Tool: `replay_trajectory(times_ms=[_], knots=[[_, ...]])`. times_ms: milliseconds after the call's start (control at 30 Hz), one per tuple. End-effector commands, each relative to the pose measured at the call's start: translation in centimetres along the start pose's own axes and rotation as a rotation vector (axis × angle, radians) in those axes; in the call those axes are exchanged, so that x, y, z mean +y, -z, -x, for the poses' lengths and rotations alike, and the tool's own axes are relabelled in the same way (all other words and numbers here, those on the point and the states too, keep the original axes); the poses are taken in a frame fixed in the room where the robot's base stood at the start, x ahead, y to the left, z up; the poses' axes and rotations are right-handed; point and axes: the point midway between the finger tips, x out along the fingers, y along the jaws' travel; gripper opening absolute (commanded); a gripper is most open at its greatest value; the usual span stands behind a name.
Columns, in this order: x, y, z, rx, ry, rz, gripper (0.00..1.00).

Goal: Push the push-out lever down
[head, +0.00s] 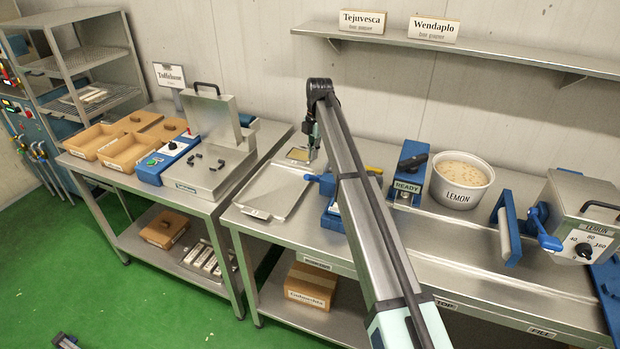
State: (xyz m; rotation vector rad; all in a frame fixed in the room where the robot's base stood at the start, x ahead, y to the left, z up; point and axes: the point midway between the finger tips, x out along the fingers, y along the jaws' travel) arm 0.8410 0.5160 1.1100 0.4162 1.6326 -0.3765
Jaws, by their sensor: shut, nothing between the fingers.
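My arm reaches from the bottom of the head view to the middle bench, and my gripper (314,152) points down at its far end. It is shut with nothing in it. A blue lever-like part (322,181) is just below and to the right of it, next to a metal tray (276,190). It joins a blue fixture (331,219) that my arm partly hides. I cannot tell whether the gripper touches the blue part. No label marks either as the push-out lever.
A tub marked LEMON (461,181) and a machine with a dial (583,215) stand on the right. A wall shelf (470,49) with two signs hangs above. The left bench holds a metal press (216,150) and several brown boxes. The bench front right of my arm is clear.

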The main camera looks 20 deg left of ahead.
Motion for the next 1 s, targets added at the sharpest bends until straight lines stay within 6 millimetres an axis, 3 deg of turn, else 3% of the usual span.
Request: replay_trajectory(times_ms=[267, 733, 1000], knots=[[0.0, 0.0, -1.1, 0.000, 0.000, -0.001, 0.00], [0.0, 0.0, -6.1, 0.000, 0.000, -0.002, 0.00], [0.0, 0.0, -7.1, 0.000, 0.000, -0.002, 0.00]])
